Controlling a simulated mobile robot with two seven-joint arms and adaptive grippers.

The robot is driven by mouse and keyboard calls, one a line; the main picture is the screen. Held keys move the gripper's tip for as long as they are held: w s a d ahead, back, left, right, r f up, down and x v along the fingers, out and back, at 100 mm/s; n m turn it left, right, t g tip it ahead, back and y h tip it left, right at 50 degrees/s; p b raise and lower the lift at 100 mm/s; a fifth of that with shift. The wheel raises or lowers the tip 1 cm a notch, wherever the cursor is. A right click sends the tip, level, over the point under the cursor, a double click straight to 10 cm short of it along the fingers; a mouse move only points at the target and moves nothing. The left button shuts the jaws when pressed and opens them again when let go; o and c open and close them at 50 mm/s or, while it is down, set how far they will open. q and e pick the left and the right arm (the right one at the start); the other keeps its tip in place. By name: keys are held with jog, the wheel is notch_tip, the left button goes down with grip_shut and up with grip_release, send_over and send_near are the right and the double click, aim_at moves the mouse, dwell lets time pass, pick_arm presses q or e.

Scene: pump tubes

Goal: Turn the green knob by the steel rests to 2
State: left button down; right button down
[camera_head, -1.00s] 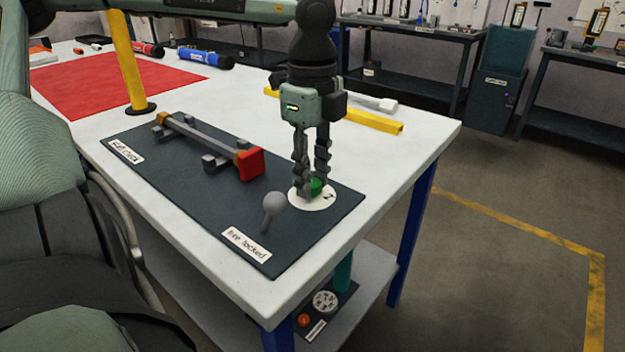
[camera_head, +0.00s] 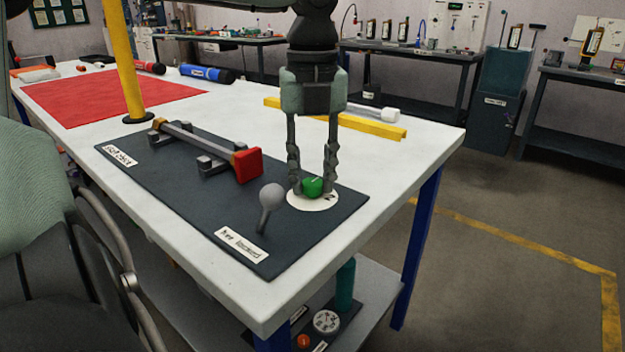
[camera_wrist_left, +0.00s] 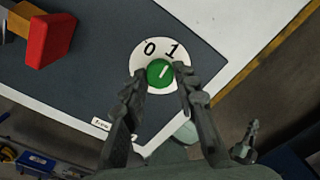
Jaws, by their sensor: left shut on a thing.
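The green knob (camera_head: 313,187) stands on a white round dial (camera_head: 325,203) at the right end of the dark mat. My left gripper (camera_head: 313,180) points straight down with one finger on each side of the knob, shut on it. The left wrist view shows the knob (camera_wrist_left: 160,73) between the fingertips (camera_wrist_left: 158,80), its white line pointing up and right, toward the 1. The 0 and 1 are readable there; the 2 is not. The steel rests (camera_head: 211,166) hold a bar with a red end block (camera_head: 248,165).
A grey ball-topped lever (camera_head: 270,198) stands close in front of the dial, by a label (camera_head: 241,244). A yellow bar (camera_head: 375,127) lies behind the gripper. A yellow post (camera_head: 127,70) stands at the left. The white table (camera_head: 410,160) is clear right of the mat.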

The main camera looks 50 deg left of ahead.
pick_arm(q)
jog(key=m, duration=0.2)
jog(key=shift+m, duration=0.4)
jog(key=shift+m+b, duration=0.35)
jog(key=shift+m, duration=4.85)
pick_arm(e)
jog(key=shift+w+a+r+t+y, duration=0.3)
jog(key=shift+w+a+r+t, duration=0.25)
jog(key=shift+a+r, duration=0.2)
jog(key=shift+w+a+r+t+y, duration=0.3)
jog(key=shift+w+a+r+t, duration=0.25)
jog(key=shift+r, duration=0.25)
